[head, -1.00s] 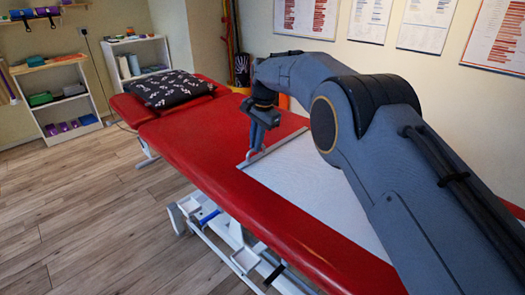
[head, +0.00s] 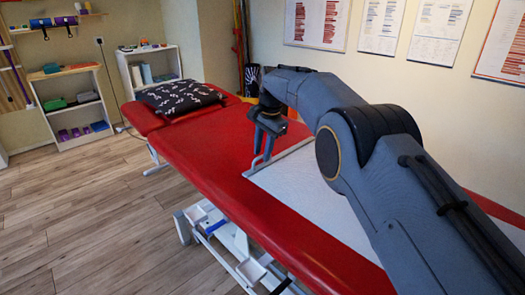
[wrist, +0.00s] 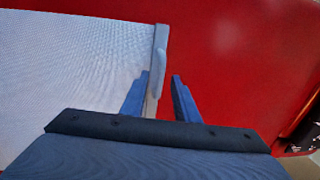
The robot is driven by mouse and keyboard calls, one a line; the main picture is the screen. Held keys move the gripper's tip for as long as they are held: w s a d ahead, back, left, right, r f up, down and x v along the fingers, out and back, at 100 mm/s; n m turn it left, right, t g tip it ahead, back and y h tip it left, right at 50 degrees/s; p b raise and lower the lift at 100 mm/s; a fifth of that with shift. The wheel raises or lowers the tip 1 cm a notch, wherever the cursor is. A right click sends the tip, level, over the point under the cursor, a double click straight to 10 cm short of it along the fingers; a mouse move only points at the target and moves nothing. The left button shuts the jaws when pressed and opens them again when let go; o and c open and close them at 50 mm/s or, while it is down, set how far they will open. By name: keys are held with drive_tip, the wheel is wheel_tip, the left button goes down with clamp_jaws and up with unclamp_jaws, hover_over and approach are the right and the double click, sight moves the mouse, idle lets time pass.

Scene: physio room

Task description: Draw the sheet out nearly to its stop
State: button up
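The white sheet (head: 315,190) lies flat over the near part of the red couch, and my arm hides part of it. It also fills the left of the wrist view (wrist: 70,60). A grey bar (wrist: 161,45) runs along its leading edge, with a raised grip on it. My gripper (wrist: 157,88) is open, one finger on each side of the bar, with a clear gap to the right finger. In the head view my gripper (head: 263,160) points down at the sheet's leading edge. Whether the left finger touches the bar is unclear.
The red couch (head: 200,140) is bare between the sheet and a black patterned pillow (head: 178,98) at its far end. White shelves (head: 75,115) stand against the far wall. The wooden floor (head: 90,210) to the left is clear.

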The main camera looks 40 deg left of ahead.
wheel_tip(320, 180, up, 8)
drive_tip(key=d, duration=0.1)
drive_tip(key=shift+d+f, duration=0.2)
drive_tip(key=shift+d, duration=0.05)
idle(0.4)
